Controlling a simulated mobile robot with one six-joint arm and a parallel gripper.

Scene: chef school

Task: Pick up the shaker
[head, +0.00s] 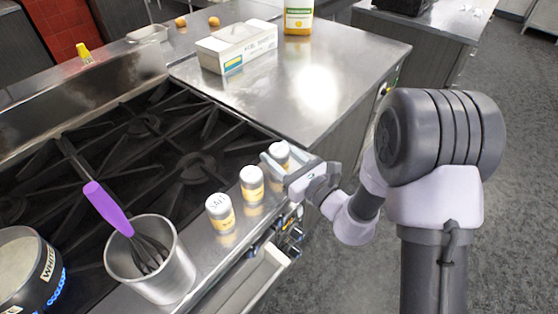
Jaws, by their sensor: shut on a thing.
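Three small white-topped shakers with yellowish labels stand in a row along the stove's front ledge. The nearest shaker (219,212) has dark lettering on its lid that looks like "SALT". The middle shaker (252,186) stands just beyond it. The farthest shaker (280,150) is between the fingers of my gripper (276,163), which is shut on it. The fingers hide its lower part, so I cannot tell whether it touches the ledge. It looks roughly upright. The middle shaker is close to my gripper's left side.
A metal pot (165,272) holding a purple-handled whisk (108,208) stands at the front left. Another pot (22,268) sits over a blue flame. A steel counter (345,55) beyond carries a white box (237,48) and an orange-based bottle (298,18). Its near right part is clear.

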